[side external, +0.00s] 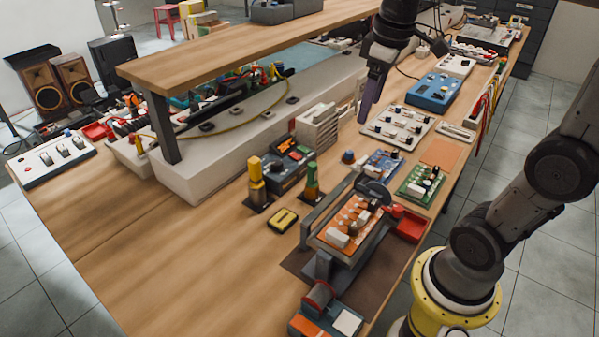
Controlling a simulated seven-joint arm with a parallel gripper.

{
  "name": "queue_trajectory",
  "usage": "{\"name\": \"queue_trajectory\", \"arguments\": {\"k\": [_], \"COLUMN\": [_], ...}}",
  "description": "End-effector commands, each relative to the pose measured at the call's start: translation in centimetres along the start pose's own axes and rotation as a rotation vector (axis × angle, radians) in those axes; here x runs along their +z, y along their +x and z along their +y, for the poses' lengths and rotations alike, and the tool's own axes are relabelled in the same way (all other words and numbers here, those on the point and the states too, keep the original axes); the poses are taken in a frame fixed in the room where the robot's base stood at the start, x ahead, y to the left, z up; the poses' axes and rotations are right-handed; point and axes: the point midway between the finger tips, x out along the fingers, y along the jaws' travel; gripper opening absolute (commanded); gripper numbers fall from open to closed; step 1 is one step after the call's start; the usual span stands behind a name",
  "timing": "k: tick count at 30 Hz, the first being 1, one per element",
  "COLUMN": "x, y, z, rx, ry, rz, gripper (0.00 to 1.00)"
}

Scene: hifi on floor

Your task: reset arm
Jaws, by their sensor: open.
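My gripper (366,108) hangs above the workbench (150,240), pointing down, near the upper middle of the side external view. It is open, and I see nothing between its fingers. It appears left of a white panel with several knobs (396,128) and a blue box (434,92). The gap between the fingertips and the bench is hard to judge from this angle.
A raised wooden shelf (240,45) stands left of my gripper. A board holder with an orange circuit board (350,222), a red tray (408,226) and upright screwdrivers (256,180) stand nearer the camera. The bench's left front is clear.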

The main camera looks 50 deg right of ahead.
Motion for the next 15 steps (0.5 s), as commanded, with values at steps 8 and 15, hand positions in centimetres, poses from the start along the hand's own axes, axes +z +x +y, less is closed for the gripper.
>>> {"name": "queue_trajectory", "arguments": {"k": [8, 15], "x": [6.6, 10.3], "y": [-0.9, 2.1], "z": [-7.9, -10.1], "rx": [0.019, -0.01], "ry": [-0.034, 0.09], "rz": [0.221, 0.316], "gripper": [0.85, 0.85]}}
